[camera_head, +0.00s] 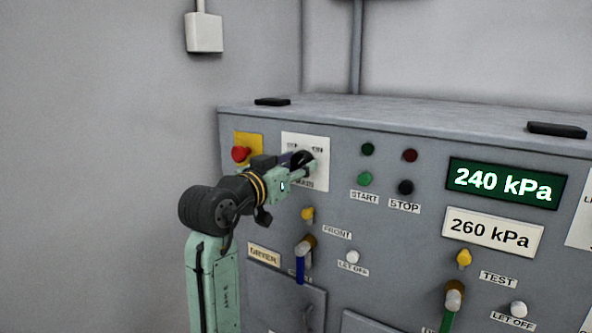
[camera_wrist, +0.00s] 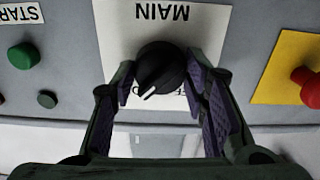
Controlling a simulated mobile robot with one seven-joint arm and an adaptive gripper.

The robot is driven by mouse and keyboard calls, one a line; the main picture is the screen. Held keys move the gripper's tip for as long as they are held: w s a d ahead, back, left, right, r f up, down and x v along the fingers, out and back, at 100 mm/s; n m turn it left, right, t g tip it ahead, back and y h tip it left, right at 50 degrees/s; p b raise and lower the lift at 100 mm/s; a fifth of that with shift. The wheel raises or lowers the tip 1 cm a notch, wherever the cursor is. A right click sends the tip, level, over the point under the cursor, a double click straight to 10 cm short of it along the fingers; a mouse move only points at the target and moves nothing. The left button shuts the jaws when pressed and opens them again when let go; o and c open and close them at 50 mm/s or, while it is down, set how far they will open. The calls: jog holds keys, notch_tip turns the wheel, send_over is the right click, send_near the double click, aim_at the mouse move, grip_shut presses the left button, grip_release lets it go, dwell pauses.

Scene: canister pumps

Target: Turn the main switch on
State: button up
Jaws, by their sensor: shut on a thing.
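The main switch is a round black knob (camera_wrist: 161,68) with a white pointer line, on a white plate (camera_wrist: 112,32) marked MAIN.
A red emergency button (camera_head: 240,154) on yellow sits left of the plate. Green START (camera_head: 365,179) and dark STOP (camera_head: 405,187) buttons are to its right. Blue-handled (camera_head: 300,266) and green-handled (camera_head: 449,312) valves stick out below. Displays read 240 kPa (camera_head: 505,184) and 260 kPa (camera_head: 492,232).

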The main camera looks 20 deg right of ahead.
jog(key=shift+m, duration=0.3)
jog(key=o, duration=1.1)
jog(key=shift+o, duration=0.2)
jog(key=v, duration=1.2)
